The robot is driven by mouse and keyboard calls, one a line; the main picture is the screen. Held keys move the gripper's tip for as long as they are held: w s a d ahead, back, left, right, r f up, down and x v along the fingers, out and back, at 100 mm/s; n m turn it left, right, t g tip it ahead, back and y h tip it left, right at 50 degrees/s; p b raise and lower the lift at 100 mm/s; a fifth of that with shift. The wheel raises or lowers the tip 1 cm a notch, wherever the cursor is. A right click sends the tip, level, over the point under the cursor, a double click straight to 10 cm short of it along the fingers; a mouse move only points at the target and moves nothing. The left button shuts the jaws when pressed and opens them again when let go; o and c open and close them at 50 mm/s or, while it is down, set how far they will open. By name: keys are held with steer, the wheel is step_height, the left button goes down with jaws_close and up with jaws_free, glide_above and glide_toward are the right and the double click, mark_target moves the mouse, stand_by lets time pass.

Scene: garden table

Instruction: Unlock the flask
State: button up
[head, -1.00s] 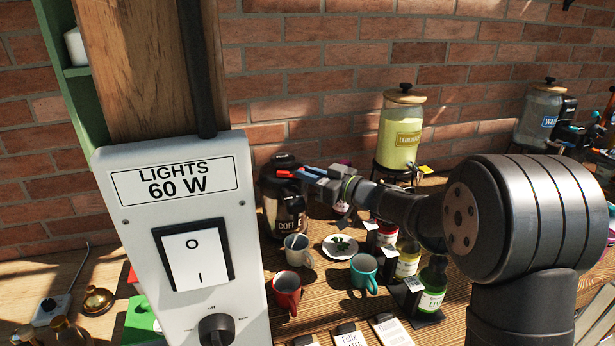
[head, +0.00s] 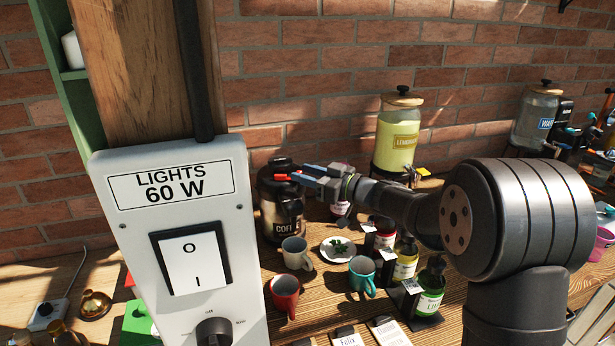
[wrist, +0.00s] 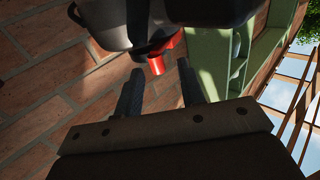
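The flask (head: 270,212), dark and marked as coffee, stands at the back of the table near the brick wall in the head view. My gripper (head: 297,175) reaches in from the right, level with the flask's upper part. In the wrist view my gripper (wrist: 160,80) has its two dark fingers apart, with nothing between them. A red tab (wrist: 157,63) hangs under the flask's dark top (wrist: 200,10), just beyond the fingertips and nearer the left finger. I cannot tell whether a finger touches it. Much of the flask's upper right is behind the gripper in the head view.
A lemonade dispenser (head: 396,140) stands right of the flask. A cream mug (head: 295,253), red mug (head: 284,294), teal mug (head: 362,272) and saucer (head: 330,250) stand in front. A lights switch box (head: 180,255) fills the left foreground.

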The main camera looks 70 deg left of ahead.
steer(key=w+d+r, duration=0.7)
steer(key=w+r, duration=0.2)
steer(key=r, duration=0.1)
steer(key=shift+w+r, duration=0.25)
steer(key=shift+s+a, duration=0.1)
steer(key=shift+a, duration=0.05)
steer(key=s+a+f, duration=0.6)
steer(key=s+f, duration=0.3)
steer(key=f, duration=0.2)
steer(key=shift+s+a, duration=0.15)
steer(key=shift+a, duration=0.2)
steer(key=shift+r, duration=0.1)
